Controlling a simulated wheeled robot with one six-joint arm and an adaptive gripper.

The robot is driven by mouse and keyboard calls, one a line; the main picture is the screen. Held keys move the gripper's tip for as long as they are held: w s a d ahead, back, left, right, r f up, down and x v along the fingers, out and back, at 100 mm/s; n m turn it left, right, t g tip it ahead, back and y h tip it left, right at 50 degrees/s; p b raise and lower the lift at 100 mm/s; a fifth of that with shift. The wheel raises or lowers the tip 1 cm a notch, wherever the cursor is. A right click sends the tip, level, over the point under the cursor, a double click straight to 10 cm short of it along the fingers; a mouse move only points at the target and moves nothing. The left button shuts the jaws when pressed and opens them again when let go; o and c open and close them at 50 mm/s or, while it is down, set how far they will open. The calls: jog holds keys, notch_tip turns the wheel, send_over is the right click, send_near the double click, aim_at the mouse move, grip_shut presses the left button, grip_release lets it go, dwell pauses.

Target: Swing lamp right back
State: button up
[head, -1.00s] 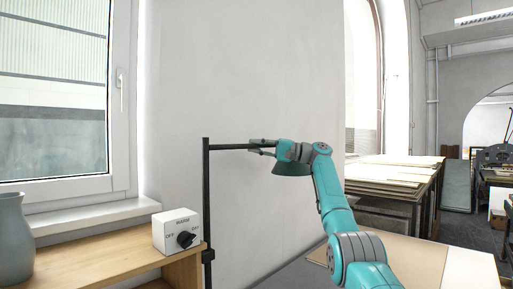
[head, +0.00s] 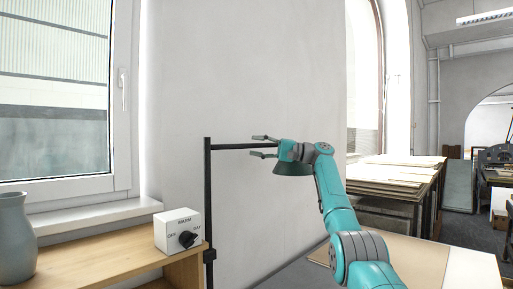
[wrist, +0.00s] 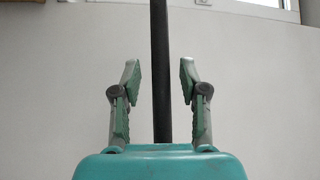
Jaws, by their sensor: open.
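The lamp has a dark upright post (head: 208,190) and a thin black arm (head: 230,146) that reaches level to the right from its top. In the wrist view the black arm (wrist: 159,40) runs between the two fingers of my gripper (wrist: 160,72), with a gap on each side.
A wooden shelf (head: 110,262) at the lower left carries a white switch box (head: 178,228) with a black knob and a grey vase (head: 14,240). The wall (head: 240,80) is behind the lamp. Stacked boards (head: 395,172) stand at right.

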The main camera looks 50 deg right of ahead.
jog(key=v, duration=0.7)
dwell(0.5)
